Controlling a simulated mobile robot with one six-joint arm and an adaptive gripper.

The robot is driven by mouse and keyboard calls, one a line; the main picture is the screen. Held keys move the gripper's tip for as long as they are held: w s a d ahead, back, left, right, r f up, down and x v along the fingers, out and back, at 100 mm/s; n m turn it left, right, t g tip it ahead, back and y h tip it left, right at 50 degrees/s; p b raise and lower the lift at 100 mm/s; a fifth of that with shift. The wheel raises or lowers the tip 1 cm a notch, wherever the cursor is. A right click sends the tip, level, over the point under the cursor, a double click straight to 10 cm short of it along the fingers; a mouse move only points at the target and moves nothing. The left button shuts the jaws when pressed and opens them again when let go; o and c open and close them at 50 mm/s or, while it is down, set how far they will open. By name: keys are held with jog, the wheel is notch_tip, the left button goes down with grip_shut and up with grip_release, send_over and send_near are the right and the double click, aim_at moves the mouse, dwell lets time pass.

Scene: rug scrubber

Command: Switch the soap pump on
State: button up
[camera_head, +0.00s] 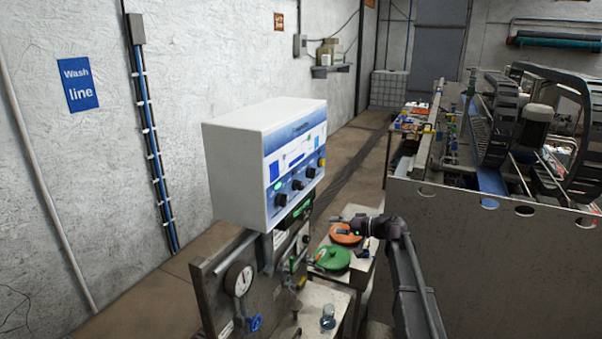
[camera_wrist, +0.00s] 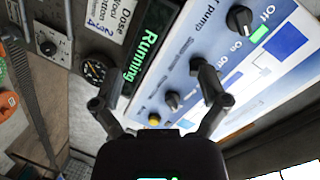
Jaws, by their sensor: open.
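The white control box (camera_head: 240,165) has a blue-and-white panel with a row of black knobs and a yellow one. In the wrist view the panel (camera_wrist: 215,70) appears turned. A large black knob (camera_wrist: 240,18) there has Off and On labels and a lit green light (camera_wrist: 258,33); a cut-off label ending in "pump" is near it. Another black knob (camera_wrist: 171,101) and the yellow knob (camera_wrist: 154,118) are farther along. My gripper (camera_wrist: 155,75) is open and empty, with its right finger overlapping the panel. I cannot read which knob is the soap pump's.
A green "Running" display (camera_wrist: 147,50) and a small gauge (camera_wrist: 95,70) sit beside the panel. Below the box are a pressure gauge (camera_head: 239,279) and a blue valve handle (camera_head: 254,323). Green (camera_head: 332,258) and orange (camera_head: 345,233) round items lie on the stands. A large machine fills the right.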

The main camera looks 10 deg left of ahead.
jog(key=t+y+p, duration=0.1)
jog(key=y+p, duration=0.1)
jog(key=p, duration=0.2)
send_near(302, 186)
jog(key=d, duration=0.3)
jog(key=shift+s+f, duration=0.2)
jog(key=shift+s, duration=0.25)
jog(key=shift+a+b, duration=0.1)
jog(key=shift+b, duration=0.2)
jog(key=shift+x, duration=6.75)
jog(key=shift+w+r, duration=0.1)
jog(key=c, duration=1.2)
